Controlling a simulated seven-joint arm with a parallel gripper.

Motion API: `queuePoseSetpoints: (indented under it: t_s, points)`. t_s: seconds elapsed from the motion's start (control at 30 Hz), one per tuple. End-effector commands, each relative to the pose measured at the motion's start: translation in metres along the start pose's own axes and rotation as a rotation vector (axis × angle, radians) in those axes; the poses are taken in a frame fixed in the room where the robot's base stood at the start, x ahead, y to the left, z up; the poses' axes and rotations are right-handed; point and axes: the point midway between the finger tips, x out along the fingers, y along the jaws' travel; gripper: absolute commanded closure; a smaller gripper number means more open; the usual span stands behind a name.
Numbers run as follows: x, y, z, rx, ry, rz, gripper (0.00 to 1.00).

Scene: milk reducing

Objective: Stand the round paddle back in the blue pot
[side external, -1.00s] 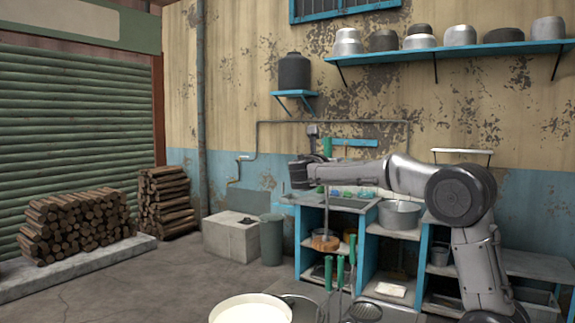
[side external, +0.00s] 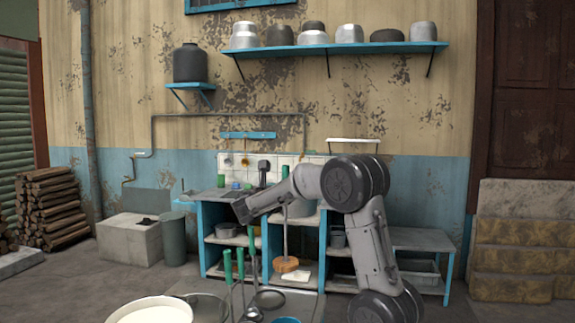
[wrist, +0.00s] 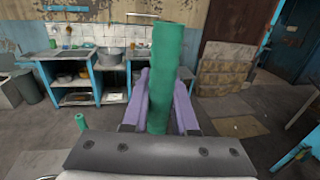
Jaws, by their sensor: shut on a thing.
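The round paddle has a green handle top (side external: 285,173), a thin shaft and a round wooden disc (side external: 287,264). It hangs nearly upright with the disc down. In the wrist view the green handle (wrist: 163,60) stands between the purple fingers of my gripper (wrist: 163,80), which is shut on it. In the side view my arm hides the fingers. A blue rim (side external: 286,320), probably the blue pot, shows at the bottom edge, mostly cut off. The disc appears above it in the picture; their relative depth is unclear.
Green-handled ladles (side external: 240,264) stand left of the paddle, near a dark pan (side external: 208,304) and a large white-filled bowl (side external: 150,311). Behind are a blue-framed counter (side external: 265,240) and a metal pot (side external: 301,209). Another green handle (wrist: 81,122) shows in the wrist view.

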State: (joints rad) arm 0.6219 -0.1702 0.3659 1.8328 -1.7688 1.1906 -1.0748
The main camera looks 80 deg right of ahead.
Motion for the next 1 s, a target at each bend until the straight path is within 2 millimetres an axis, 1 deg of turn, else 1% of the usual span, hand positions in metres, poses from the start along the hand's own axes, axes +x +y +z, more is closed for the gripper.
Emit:
queuePoseSetpoints:
  t_s: [0.03, 0.07, 0.1, 0.2, 0.33, 0.4, 0.5, 0.67, 1.0]
  points:
    - [0.0, 0.0, -0.02, -0.01, 0.002, 0.0, 1.0]
    - [0.0, 0.0, -0.032, -0.011, 0.002, 0.0, 1.0]
    - [0.0, 0.0, -0.047, -0.013, 0.003, 0.0, 1.0]
    - [0.0, 0.0, -0.081, -0.011, 0.002, 0.001, 1.0]
    - [0.0, 0.001, -0.112, -0.006, 0.0, 0.001, 1.0]
    - [0.0, 0.001, -0.122, -0.003, -0.001, 0.0, 1.0]
    - [0.0, 0.001, -0.13, 0.0, -0.002, 0.0, 1.0]
    - [0.0, 0.001, -0.136, 0.001, -0.002, 0.001, 1.0]
    - [0.0, 0.001, -0.16, 0.0, -0.001, 0.0, 1.0]
